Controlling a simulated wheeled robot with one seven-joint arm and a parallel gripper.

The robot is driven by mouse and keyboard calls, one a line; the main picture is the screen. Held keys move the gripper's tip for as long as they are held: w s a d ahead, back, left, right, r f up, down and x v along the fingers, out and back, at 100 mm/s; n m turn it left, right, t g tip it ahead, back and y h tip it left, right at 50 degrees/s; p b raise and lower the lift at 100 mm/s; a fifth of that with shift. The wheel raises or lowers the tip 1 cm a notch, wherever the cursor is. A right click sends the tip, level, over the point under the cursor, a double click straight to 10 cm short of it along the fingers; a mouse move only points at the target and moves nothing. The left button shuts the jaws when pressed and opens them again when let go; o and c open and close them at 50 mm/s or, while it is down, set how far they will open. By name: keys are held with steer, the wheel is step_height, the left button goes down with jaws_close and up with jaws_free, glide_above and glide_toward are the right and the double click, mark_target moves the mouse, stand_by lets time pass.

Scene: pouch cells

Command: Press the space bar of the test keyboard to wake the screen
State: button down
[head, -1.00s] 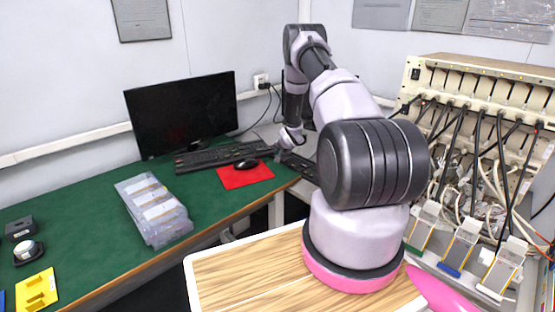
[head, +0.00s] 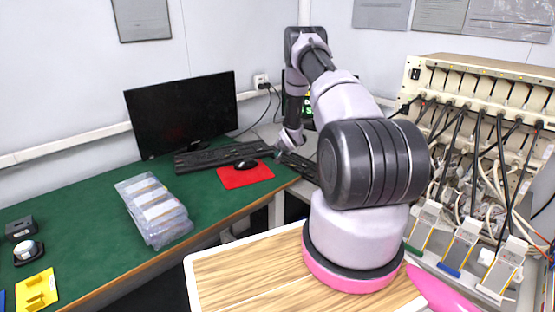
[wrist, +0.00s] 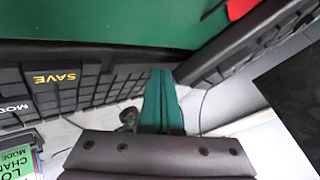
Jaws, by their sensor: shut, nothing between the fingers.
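A dark keyboard (head: 299,165) lies on the light surface past the green desk's right end, partly hidden by my arm. My gripper (head: 279,152) is at its left end, low and pointing down. In the wrist view my teal fingers (wrist: 160,78) are shut and empty between black key rows on both sides, one with a SAVE key (wrist: 55,78). Whether the fingertips touch a key, I cannot tell; the space bar is not clearly made out. A screen (head: 309,112) behind my forearm shows bright green text, mostly hidden.
A second keyboard (head: 222,157) lies on the green desk (head: 95,240) before a dark monitor (head: 184,112). A mouse (head: 246,163) sits on a red mat (head: 244,177). A clear cell holder (head: 154,211) stands nearer. A cabled tester rack (head: 480,75) stands at right.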

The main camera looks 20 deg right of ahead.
stand_by(0.4)
steer(key=shift+r, duration=0.75)
steer(key=shift+r, duration=0.1)
steer(key=shift+r, duration=2.4)
steer(key=shift+r, duration=0.1)
